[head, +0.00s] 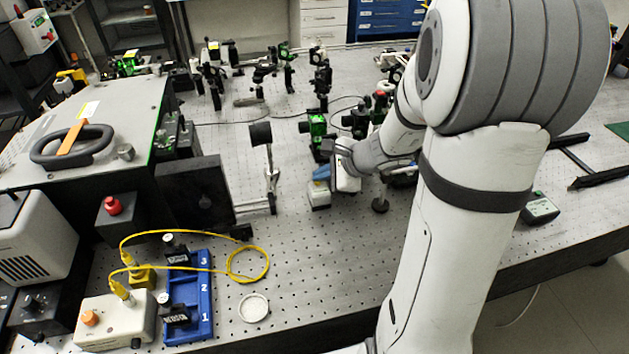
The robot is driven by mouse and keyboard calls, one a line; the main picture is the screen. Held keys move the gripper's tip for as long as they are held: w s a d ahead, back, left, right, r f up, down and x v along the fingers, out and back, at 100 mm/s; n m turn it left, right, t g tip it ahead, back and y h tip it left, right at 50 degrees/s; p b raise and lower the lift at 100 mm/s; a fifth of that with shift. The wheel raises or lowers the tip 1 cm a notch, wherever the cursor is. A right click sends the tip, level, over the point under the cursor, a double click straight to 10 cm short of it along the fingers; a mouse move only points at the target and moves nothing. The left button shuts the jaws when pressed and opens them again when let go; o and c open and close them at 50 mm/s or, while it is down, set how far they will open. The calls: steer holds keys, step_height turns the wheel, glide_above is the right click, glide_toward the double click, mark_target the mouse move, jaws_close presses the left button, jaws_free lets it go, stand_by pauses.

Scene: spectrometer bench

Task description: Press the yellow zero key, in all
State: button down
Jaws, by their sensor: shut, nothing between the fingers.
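I cannot make out a yellow zero key for certain in the head view. My gripper (338,172) is at the end of my arm, low over the middle of the bench. It is shut and holds nothing.
A white box with an orange knob (115,322), a blue numbered rack (188,300) and a looped yellow cable (249,249) are at the lower left. A small dark meter (540,209) stands right of my arm. Optics mounts crowd the back. The bench (330,265) in front is mostly clear.

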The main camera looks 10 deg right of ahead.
steer(key=shift+r+p, duration=0.35)
steer(key=shift+r, duration=0.35)
step_height(320, 180, up, 5)
steer(key=p, duration=0.3)
steer(key=shift+p, duration=0.4)
steer(key=s+a+r+n+g, duration=0.3)
steer(key=s+a+r+n, duration=0.15)
steer(key=s+n, duration=0.4)
steer(key=s+d+r+n+h, duration=0.1)
steer(key=s+n+h, duration=0.2)
steer(key=s+n, duration=0.2)
steer(key=s+d+r+n+h, duration=0.1)
steer(key=s+d+n+h, duration=0.1)
steer(key=s+n, duration=0.3)
steer(key=shift+s+r+g+h, duration=0.3)
steer(key=shift+s+h, duration=0.3)
steer(key=shift+s, duration=0.45)
